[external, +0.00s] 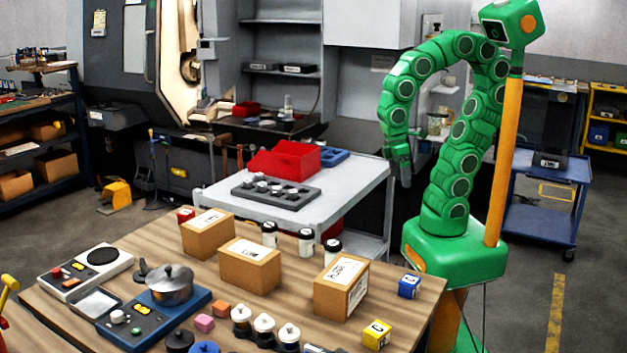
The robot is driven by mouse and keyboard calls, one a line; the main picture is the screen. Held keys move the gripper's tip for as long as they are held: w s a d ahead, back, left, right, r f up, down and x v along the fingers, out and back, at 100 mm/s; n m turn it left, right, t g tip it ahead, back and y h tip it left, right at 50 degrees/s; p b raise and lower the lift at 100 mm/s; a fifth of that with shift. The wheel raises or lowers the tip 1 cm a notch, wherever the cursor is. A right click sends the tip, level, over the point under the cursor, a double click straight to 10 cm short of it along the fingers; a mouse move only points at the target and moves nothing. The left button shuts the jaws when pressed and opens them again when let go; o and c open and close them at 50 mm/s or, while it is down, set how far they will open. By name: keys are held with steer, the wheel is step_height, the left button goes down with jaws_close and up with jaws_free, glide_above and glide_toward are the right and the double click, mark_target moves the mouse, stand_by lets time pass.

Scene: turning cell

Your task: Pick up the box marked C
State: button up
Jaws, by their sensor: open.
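Three brown cardboard boxes stand on the wooden table: a left one (208,241), a middle one (250,272) and a right one (329,299). Each has a white label on top, and the right one also has a label on its side. The marks are too small to read, so I cannot tell which box is C. My gripper (403,178) hangs down from the green arm, behind and to the right of the boxes, near the right edge of the grey cart. It is open and apart from all boxes; its fingertips are small in view.
White jars with black lids (306,243) stand between the boxes. Small cubes, blue (409,287), yellow (376,335) and red (185,215), lie near the table edges. A pot (170,287) and several knobbed pieces crowd the front. A grey cart (345,190) holds a red bin (290,158).

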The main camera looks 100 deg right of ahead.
steer(key=w+d+n+t+h, duration=0.1)
steer(key=w+n+h, duration=0.4)
steer(key=w, duration=0.9)
steer(key=w+n+t+h, duration=0.25)
steer(key=w+n, duration=0.45)
steer(key=w, duration=0.8)
steer(key=n+t+h, duration=0.3)
steer(key=n+t, duration=0.5)
steer(key=n, duration=0.7)
glide_above(271, 261)
steer(key=s+a, duration=0.2)
step_height(271, 261, down, 4)
step_height(271, 261, down, 7)
steer(key=shift+d+f, duration=0.1)
steer(key=shift+f, duration=0.1)
steer(key=shift+x, duration=1.35)
steer(key=shift+r, duration=0.1)
